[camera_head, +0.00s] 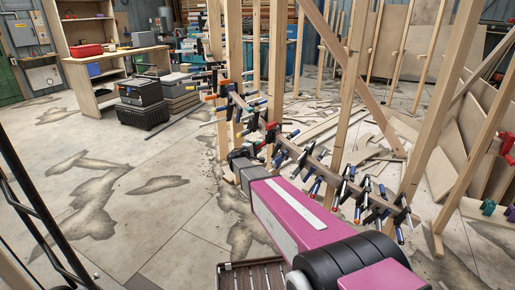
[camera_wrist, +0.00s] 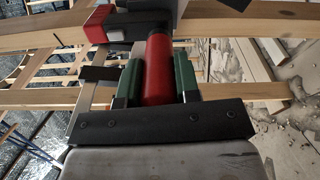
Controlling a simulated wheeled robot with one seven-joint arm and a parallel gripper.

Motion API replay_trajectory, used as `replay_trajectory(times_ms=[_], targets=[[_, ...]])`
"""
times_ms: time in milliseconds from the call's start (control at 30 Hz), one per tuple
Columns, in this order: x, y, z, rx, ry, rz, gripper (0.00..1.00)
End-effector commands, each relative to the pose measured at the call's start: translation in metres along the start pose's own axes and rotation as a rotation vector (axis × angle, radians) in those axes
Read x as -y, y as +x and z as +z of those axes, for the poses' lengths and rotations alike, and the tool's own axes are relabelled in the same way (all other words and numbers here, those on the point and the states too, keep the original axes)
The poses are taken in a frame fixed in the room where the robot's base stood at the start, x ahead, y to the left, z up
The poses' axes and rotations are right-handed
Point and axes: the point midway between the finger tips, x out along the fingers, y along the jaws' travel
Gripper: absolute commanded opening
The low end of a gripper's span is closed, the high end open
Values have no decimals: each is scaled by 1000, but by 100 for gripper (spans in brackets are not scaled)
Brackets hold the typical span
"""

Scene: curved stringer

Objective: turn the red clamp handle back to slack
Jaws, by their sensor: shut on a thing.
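In the wrist view, the red clamp handle (camera_wrist: 158,72) is a round red grip between the two green-padded fingers of my gripper (camera_wrist: 157,85). A finger lies against each side of it, and the gripper is shut on it. The clamp's red jaw (camera_wrist: 97,25) and dark metal body sit just beyond, against a wooden beam (camera_wrist: 240,22). In the head view, my gripper (camera_head: 252,152) is at the curved stringer (camera_head: 318,166), beside a red clamp part (camera_head: 271,128). My own arm hides part of the handle there.
Several clamps with blue, orange and black parts line the stringer on both sides of my gripper. Upright wooden posts (camera_head: 277,70) stand close behind it. A workbench (camera_head: 115,60) and a black toolbox (camera_head: 142,93) are at the back left. The floor at left is open.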

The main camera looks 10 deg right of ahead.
Motion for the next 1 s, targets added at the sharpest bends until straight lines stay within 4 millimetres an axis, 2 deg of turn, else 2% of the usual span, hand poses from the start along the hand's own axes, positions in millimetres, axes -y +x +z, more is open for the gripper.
replay_trajectory(times_ms=[1000], targets=[[3, 0, 2, 0, -948, 1, 7]])
